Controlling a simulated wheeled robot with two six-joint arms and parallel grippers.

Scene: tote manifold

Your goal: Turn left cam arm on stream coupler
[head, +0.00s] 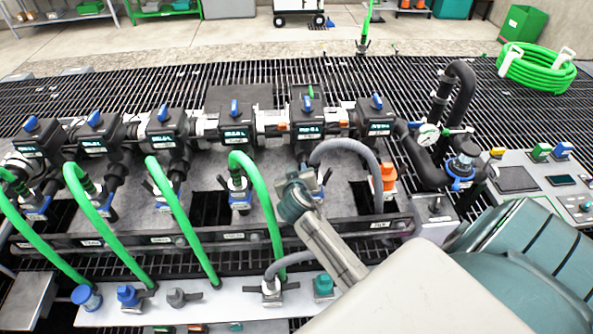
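My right gripper (306,182) reaches in from the lower right, at the front of the valve row. Its fingertips are small and partly hidden by its own wrist, so their opening is unclear. A grey hose (345,143) arches just behind and right of it. Any coupler and cam arms at that spot are mostly hidden by the gripper; I cannot tell if it touches them. A coupler with blue parts (240,197) on a green hose stands to its left. An orange-and-white coupler (386,180) stands to its right. I cannot tell which one is the stream coupler. My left gripper is out of view.
Several black valves with blue handles (235,108) line the manifold. Green hoses (187,220) drop to a front white plate (225,302) with several fittings. A gauge (428,135) and control panel (545,185) stand at right. A coiled green hose (540,70) lies behind on grating.

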